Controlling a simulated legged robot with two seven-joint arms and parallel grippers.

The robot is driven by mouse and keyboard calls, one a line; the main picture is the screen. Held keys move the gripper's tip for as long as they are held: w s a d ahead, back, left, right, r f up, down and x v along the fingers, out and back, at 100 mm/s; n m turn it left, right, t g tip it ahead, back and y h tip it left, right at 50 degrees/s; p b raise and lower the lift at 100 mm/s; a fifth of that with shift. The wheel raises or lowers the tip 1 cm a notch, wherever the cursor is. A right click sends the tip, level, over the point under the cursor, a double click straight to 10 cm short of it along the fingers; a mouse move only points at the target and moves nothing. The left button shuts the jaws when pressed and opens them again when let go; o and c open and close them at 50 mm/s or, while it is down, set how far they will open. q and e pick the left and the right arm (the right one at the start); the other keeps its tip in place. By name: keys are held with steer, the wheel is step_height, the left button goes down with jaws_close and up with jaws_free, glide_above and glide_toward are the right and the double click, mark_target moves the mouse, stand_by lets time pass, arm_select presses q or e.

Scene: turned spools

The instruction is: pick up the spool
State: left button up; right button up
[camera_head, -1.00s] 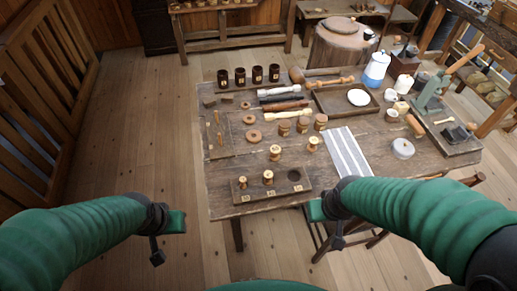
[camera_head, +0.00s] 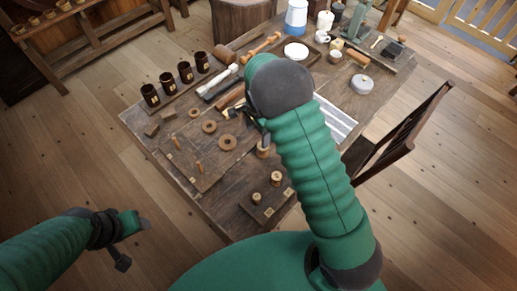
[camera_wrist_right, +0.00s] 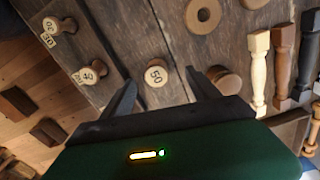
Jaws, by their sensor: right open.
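A pale wooden spool marked 50 (camera_wrist_right: 157,73) stands on the table in the right wrist view, in the gap between my right gripper's fingers. My right gripper (camera_wrist_right: 160,80) is open, with nothing held; whether its fingertips are level with the spool is hard to tell. In the head view the right gripper (camera_head: 262,128) is mostly hidden by its own arm, and a spool (camera_head: 263,151) shows partly below it. Spools marked 40 (camera_wrist_right: 90,72) and 30 (camera_wrist_right: 60,26) stand in a dark board. My left gripper (camera_head: 130,222) is off the table at the left.
The dark board (camera_head: 284,201) lies at the table's front edge. Another turned piece (camera_wrist_right: 222,78) stands close beyond the right finger. A chair (camera_head: 405,130) stands at right.

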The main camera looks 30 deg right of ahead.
mark_target(261, 150)
steer(key=f, duration=0.2)
steer(key=d+f, duration=0.1)
steer(key=f, duration=0.1)
steer(key=s+d+f, duration=0.1)
steer(key=f, duration=0.5)
steer(key=shift+w+a+p, duration=0.1)
steer(key=shift+a+p, duration=0.1)
steer(key=shift+p, duration=0.15)
steer(key=shift+a+f, duration=0.25)
steer(key=shift+f, duration=0.15)
steer(key=shift+d, duration=0.3)
steer(key=shift+c, duration=0.5)
steer(key=shift+d+f, duration=0.15)
steer(key=shift+d, duration=0.2)
steer(key=c, duration=0.7)
steer(key=shift+a, duration=0.25)
steer(key=c, duration=0.5)
arm_select(q)
steer(key=shift+s+d+r, duration=0.45)
steer(key=shift+d+r, duration=0.1)
steer(key=shift+r, duration=0.1)
arm_select(e)
steer(key=shift+a, duration=0.2)
steer(key=shift+c, duration=0.6)
steer(key=shift+r, duration=0.25)
